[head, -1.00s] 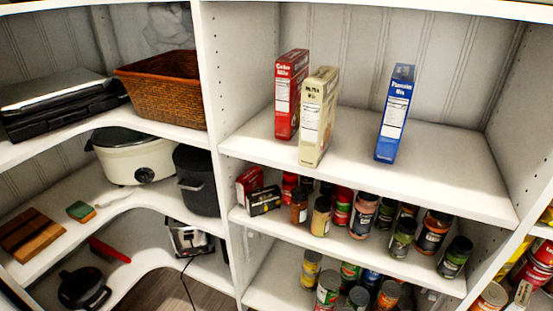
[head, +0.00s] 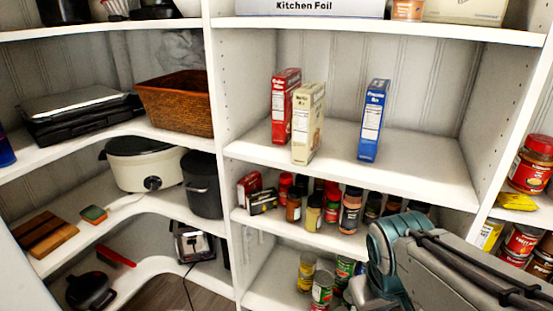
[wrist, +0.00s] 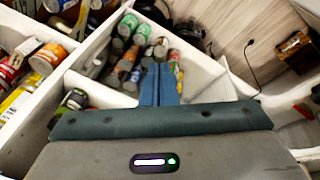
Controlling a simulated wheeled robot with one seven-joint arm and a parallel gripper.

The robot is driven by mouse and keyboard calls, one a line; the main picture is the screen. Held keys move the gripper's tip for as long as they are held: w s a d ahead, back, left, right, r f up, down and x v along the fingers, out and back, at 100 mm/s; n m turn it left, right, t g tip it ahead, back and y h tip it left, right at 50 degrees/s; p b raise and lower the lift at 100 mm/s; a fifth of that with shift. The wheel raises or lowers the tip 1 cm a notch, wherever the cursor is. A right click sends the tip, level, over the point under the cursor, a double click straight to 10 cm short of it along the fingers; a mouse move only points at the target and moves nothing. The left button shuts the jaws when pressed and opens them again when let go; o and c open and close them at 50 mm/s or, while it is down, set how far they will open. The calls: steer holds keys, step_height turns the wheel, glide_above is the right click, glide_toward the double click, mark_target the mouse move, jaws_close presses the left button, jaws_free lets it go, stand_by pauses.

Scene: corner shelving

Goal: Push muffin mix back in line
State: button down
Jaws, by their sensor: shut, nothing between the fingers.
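The muffin mix (head: 307,123) is a cream box standing upright on the middle shelf (head: 400,172) in the head view. It stands nearer the shelf's front edge than the red cake mix box (head: 285,105) to its left and the blue pancake mix box (head: 373,120) to its right. It partly covers the cake mix. My gripper (wrist: 160,70) shows in the wrist view with its teal fingers together and empty, over the lower shelf of cans. In the head view, my arm is at the lower right, below the boxes' shelf. The wrist view does not show the boxes.
Spice jars (head: 351,210) and cans crowd the shelves below. A shelf overhead holds a kitchen foil box (head: 310,8). White uprights bound the bay left and right. The boxes' shelf is clear to the right of the pancake mix and between it and the muffin mix.

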steer(key=w+a+r+n+t+h+b, duration=0.15)
steer(key=w+n+h, duration=0.35)
steer(key=n, duration=0.5)
steer(key=n+t+b, duration=0.2)
steer(key=n+t, duration=1.1)
steer(key=n, duration=0.5)
glide_toward(298, 153)
steer(key=shift+h, duration=0.4)
steer(key=x, duration=0.7)
steer(key=shift+a+p, duration=0.15)
steer(key=shift+p, duration=0.2)
